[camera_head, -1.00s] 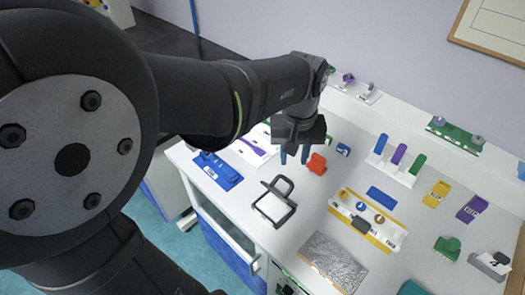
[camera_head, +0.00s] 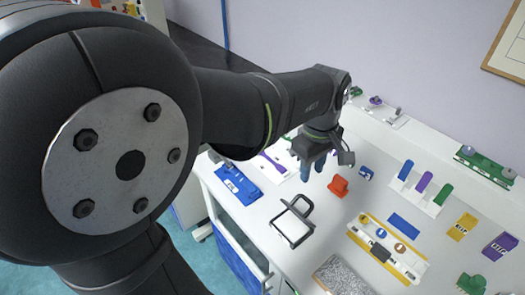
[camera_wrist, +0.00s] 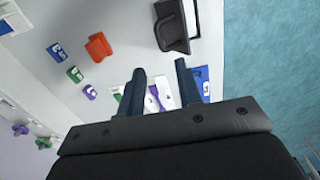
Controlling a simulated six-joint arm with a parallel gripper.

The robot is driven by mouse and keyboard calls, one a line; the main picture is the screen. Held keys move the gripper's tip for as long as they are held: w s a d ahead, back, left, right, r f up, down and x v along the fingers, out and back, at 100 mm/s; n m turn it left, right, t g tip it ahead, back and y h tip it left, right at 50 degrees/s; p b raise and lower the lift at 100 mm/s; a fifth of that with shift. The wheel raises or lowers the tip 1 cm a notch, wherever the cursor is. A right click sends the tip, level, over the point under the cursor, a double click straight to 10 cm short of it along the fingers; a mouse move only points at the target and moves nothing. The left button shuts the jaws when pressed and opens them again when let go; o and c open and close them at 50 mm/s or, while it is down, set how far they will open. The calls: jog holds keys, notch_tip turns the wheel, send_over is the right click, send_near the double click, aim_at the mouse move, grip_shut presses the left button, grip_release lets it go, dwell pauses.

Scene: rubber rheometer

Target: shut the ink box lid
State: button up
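The ink box (camera_head: 291,226) is a black-edged box with a pale top, near the table's front edge in the head view. Its black frame-like lid (camera_head: 305,201) stands raised at the back. In the wrist view the ink box (camera_wrist: 187,12) is at the top, cut by the picture edge. My gripper (camera_head: 312,168) is above the table, behind the ink box and apart from it. In the wrist view my gripper (camera_wrist: 160,68) has its two fingers spread with nothing between them.
A red block (camera_head: 339,186) stands close to the right of my gripper. A blue holder (camera_head: 236,184) lies to the left of the ink box. A white and yellow rack (camera_head: 388,250) is to its right. The table between box and rack is clear.

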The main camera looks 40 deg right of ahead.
aim_at(307, 199)
notch_tip(307, 199, down, 10)
jog(key=shift+r, duration=0.1)
jog(key=shift+c, duration=0.2)
grip_shut()
